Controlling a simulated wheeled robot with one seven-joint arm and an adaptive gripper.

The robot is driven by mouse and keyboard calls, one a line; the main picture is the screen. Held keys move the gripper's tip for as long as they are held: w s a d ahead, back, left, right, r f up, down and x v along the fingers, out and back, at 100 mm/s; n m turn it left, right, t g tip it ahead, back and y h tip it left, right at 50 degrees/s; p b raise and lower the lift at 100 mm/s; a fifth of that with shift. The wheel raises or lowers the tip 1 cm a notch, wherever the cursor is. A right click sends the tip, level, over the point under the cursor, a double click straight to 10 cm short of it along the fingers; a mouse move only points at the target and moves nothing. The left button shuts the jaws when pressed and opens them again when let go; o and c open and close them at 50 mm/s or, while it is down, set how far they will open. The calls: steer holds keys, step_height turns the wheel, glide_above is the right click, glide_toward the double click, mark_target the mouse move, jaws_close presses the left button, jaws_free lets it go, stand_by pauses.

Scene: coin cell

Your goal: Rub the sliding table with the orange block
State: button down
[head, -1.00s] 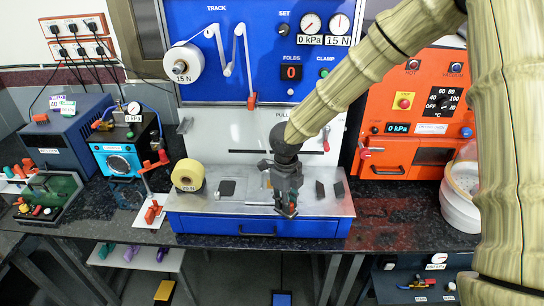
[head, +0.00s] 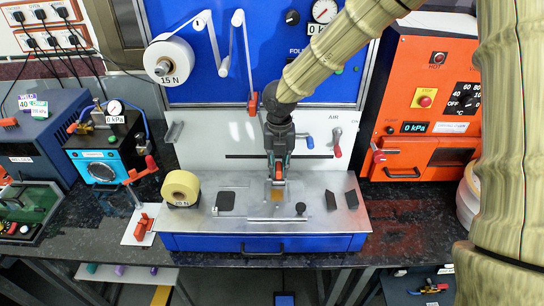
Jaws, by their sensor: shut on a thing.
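The silver metal table plate (head: 338,222), which I take for the sliding table, lies on a blue base with a dark front handle. My gripper (head: 278,179) points down over the middle of the plate, toward its back. It is shut on a small orange-red piece (head: 278,172), seemingly the orange block, mostly hidden between the fingers. Whether the piece touches the plate is hard to tell. A flat orange-tan patch (head: 277,196) shows on the plate just below the fingertips.
A dark pad (head: 227,201), a black knob (head: 300,208) and two dark slanted pieces (head: 331,200) are on the plate. The blue panel (head: 300,70) rises behind. An orange oven (head: 428,100) stands right.

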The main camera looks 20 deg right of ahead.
mark_target(278, 177)
steer(key=shift+s+a+f+b, duration=0.1)
steer(key=shift+s+b, duration=0.25)
steer(key=shift+s, duration=0.1)
steer(key=shift+w+a+f+b, duration=0.1)
steer(key=shift+w+f+b, duration=0.2)
steer(key=shift+f, duration=0.3)
steer(key=shift+w+a+f+b, duration=0.1)
steer(key=shift+w+f+b, duration=0.1)
steer(key=shift+f+b, duration=0.3)
steer(key=shift+s+d+f+b, duration=0.1)
steer(key=shift+s+f+b, duration=0.25)
steer(key=shift+f+b, duration=0.4)
steer(key=shift+w+f+b, duration=0.2)
steer(key=shift+f+b, duration=0.2)
steer(key=shift+f, duration=1.15)
steer(key=shift+f+b, duration=0.3)
steer(key=shift+s, duration=0.35)
steer(key=shift+w+p, duration=0.1)
steer(key=shift+p, duration=0.2)
steer(key=shift+w+d, duration=0.1)
steer(key=shift+w, duration=0.35)
